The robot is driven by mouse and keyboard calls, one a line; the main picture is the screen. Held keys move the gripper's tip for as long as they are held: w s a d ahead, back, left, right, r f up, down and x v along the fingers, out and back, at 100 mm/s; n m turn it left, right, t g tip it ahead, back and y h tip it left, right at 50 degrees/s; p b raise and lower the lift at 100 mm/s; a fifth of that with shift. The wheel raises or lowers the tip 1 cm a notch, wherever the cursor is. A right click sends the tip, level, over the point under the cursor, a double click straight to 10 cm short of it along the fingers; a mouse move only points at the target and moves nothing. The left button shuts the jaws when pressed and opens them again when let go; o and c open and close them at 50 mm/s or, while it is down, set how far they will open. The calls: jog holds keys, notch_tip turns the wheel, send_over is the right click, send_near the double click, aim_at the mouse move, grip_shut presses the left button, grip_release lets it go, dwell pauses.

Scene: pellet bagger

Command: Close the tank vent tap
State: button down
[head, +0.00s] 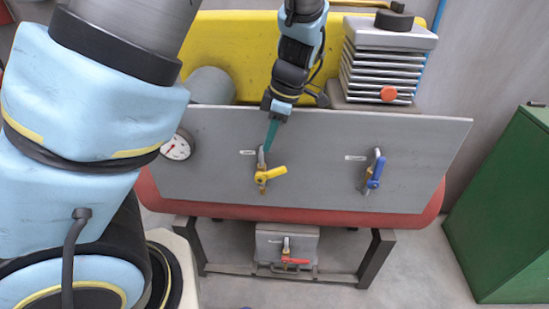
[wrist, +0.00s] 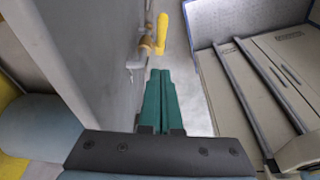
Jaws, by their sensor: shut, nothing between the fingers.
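Three taps show in the head view, with labels too small to read, so I cannot tell which is the tank vent. The yellow-handled tap (head: 272,174) is on the grey panel, its lever pointing right and slightly up. The blue-handled tap (head: 376,172) is further right, its lever roughly upright. A red-handled tap (head: 295,261) sits low on a grey box, lever pointing right. My gripper (head: 267,149) is shut and empty, its green fingers just above the yellow tap. In the wrist view, my gripper (wrist: 160,72) has its fingers together, apart from the yellow lever (wrist: 162,32).
The grey panel (head: 320,135) stands before a red tank (head: 300,216) on a dark stand. A pressure gauge (head: 177,148) is at left. A finned grey compressor (head: 383,70) stands behind at right, and a green cabinet (head: 505,210) far right. Space before the panel looks clear.

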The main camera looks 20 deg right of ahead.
aim_at(286, 168)
notch_tip(286, 168, down, 4)
jog(key=shift+s+d+f+p, duration=0.1)
jog(key=shift+d+f+p, duration=0.05)
jog(key=shift+p, duration=0.15)
jog(key=shift+s+d+f, duration=0.2)
jog(key=shift+d+f, duration=0.2)
jog(key=shift+f, duration=0.4)
jog(key=shift+d+p, duration=0.2)
jog(key=shift+p, duration=0.4)
jog(key=shift+s+d+f+y+p, duration=0.15)
jog(key=shift+d+y+p, duration=0.05)
jog(key=shift+y+p, duration=0.3)
jog(key=shift+s+d+f+t+y+p, duration=0.15)
jog(key=shift+d+f+t+y+p, duration=0.15)
jog(key=shift+t+y+p, duration=0.3)
jog(key=shift+s+d+f+t+y, duration=0.2)
jog(key=shift+d+f+t+y, duration=0.35)
jog(key=shift+y, duration=0.45)
jog(key=shift+s+d+f+g, duration=0.1)
jog(key=shift+f+g, duration=0.15)
jog(key=shift+f, duration=0.15)
